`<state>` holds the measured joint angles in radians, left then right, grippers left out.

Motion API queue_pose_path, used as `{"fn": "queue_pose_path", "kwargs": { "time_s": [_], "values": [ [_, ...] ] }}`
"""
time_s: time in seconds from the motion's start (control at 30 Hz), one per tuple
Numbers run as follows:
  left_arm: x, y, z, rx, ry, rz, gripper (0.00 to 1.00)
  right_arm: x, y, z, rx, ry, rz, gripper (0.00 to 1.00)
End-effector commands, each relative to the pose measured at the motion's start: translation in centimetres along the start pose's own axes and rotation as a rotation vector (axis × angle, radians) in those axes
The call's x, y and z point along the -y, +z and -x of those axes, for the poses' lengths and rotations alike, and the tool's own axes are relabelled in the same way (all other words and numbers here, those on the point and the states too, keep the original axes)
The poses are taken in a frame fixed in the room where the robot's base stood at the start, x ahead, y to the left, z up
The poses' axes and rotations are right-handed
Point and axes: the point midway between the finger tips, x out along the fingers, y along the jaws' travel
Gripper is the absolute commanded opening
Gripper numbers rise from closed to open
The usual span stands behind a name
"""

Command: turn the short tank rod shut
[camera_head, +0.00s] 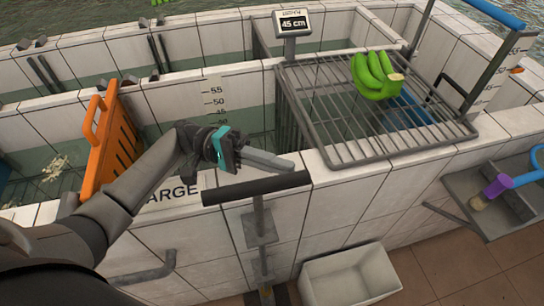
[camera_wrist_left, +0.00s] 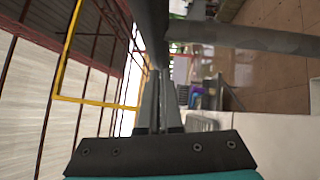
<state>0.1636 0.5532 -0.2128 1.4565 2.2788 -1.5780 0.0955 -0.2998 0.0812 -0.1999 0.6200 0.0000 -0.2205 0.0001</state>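A T-handled rod stands at the front wall of the tanks in the head view, with a dark crossbar (camera_head: 256,187) on top and a grey stem (camera_head: 261,225) below. In the left wrist view the dark crossbar (camera_wrist_left: 152,30) and grey stem (camera_wrist_left: 245,38) lie beyond the fingertips. My left gripper (camera_head: 285,163) is just behind and above the crossbar in the head view, apart from it as far as I can tell. Its fingers look closed together with nothing between them; they also show in the left wrist view (camera_wrist_left: 157,82). My right gripper is not in view.
A wire rack (camera_head: 340,130) with green bananas (camera_head: 376,77) lies over the tank to the right. An orange slatted panel (camera_head: 112,140) stands at the left. A display (camera_head: 292,22) reads 45 cm. A white bin (camera_head: 350,277) stands below right of the rod.

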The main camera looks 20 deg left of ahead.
Motion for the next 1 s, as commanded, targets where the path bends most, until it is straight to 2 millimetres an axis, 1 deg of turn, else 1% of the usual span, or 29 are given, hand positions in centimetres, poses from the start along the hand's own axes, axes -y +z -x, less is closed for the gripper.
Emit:
{"fn": "queue_pose_path", "kwargs": {
  "time_s": [0.03,0.13,0.27,0.37,0.6,0.7,0.9,1.0],
  "values": [
    [0.0,0.4,-0.4,0.019,0.005,-0.001,0.00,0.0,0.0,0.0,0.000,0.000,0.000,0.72],
    [0.0,0.4,-0.4,0.021,0.005,-0.001,0.00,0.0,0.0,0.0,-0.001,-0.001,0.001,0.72],
    [0.1,0.3,0.5,0.020,0.003,0.000,0.00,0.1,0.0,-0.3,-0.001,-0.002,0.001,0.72],
    [0.2,0.2,2.2,0.014,0.001,0.000,0.00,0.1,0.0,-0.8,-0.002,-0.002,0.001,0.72],
    [0.3,-0.1,8.0,0.003,0.001,-0.001,0.00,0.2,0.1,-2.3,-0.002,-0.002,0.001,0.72],
    [0.3,-0.1,10.0,0.001,0.002,0.000,0.00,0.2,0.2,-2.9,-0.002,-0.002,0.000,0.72],
    [0.2,-0.2,13.3,-0.001,0.003,0.000,0.00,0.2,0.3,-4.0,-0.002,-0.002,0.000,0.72],
    [0.2,-0.2,14.4,-0.001,0.002,0.001,0.00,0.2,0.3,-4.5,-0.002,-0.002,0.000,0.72]
  ]
}}
